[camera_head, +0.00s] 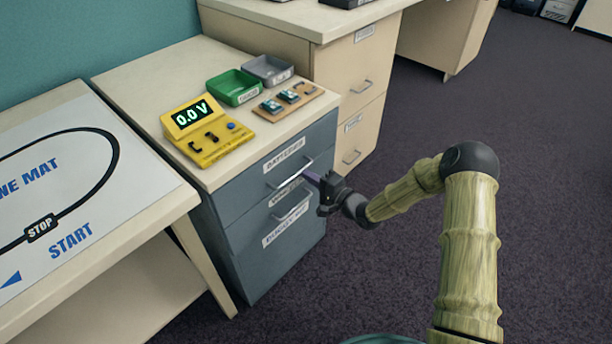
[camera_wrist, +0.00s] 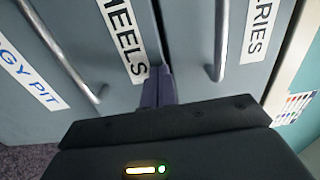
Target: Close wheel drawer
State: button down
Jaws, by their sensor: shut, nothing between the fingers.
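The wheel drawer (camera_head: 247,222) is the middle front of a blue-grey cabinet, with a bar handle and a white label partly hidden by my gripper in the head view. In the wrist view its label reads "WHEELS" (camera_wrist: 124,40), with its handle (camera_wrist: 62,52) to the left. The front looks flush or nearly flush with its neighbours; a small gap cannot be ruled out. My gripper (camera_head: 311,177) is shut and empty. Its purple fingertips (camera_wrist: 157,78) are at the drawer front, by the label's end and the seam to the batteries drawer. Contact is not certain.
The batteries drawer (camera_head: 243,187) is above and the buggy drawer (camera_head: 262,267) below. A yellow meter (camera_head: 205,132), a green bin (camera_head: 234,88) and a grey bin (camera_head: 268,70) stand on top. A cream cabinet (camera_head: 352,80) stands behind. Carpet at right is clear.

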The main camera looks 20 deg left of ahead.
jog(key=shift+w+a+r, duration=0.15)
jog(key=shift+a+r, duration=0.2)
jog(key=shift+a, duration=0.05)
jog(key=shift+d, duration=0.1)
jog(key=shift+s+d+f+p, duration=0.2)
jog(key=shift+s+d+p, duration=0.1)
jog(key=shift+d, duration=0.15)
jog(key=p+v, duration=0.3)
jog(key=v, duration=1)
jog(key=shift+d+f, duration=0.2)
jog(key=shift+d, duration=0.05)
jog(key=shift+s, duration=0.1)
